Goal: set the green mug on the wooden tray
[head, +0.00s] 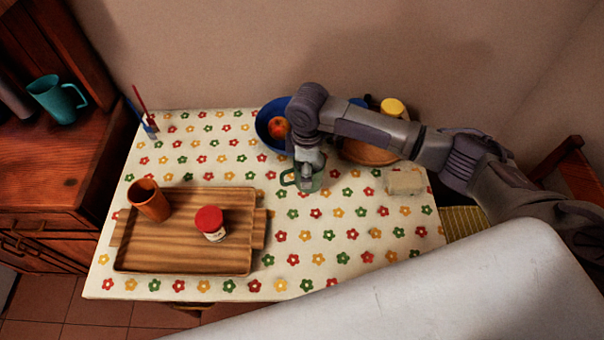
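The green mug (316,184) stands on the flowered tablecloth right of the tray, its handle towards the left. My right gripper (309,170) points down at the mug's mouth and overlaps its rim. The fingertips are too small and hidden to tell whether they grip the mug's wall. The wooden tray (160,258) lies at the left front of the table. A brown cup (149,201) stands in its back left corner, and a red-lidded jar (211,224) stands right of its middle. My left gripper is not in view.
A blue bowl (266,131) with a red fruit (278,127) stands behind the mug. A round wooden board (368,153) and a yellow-lidded jar (392,107) are at the back right. A pale block (405,182) lies right. The tray's front is clear.

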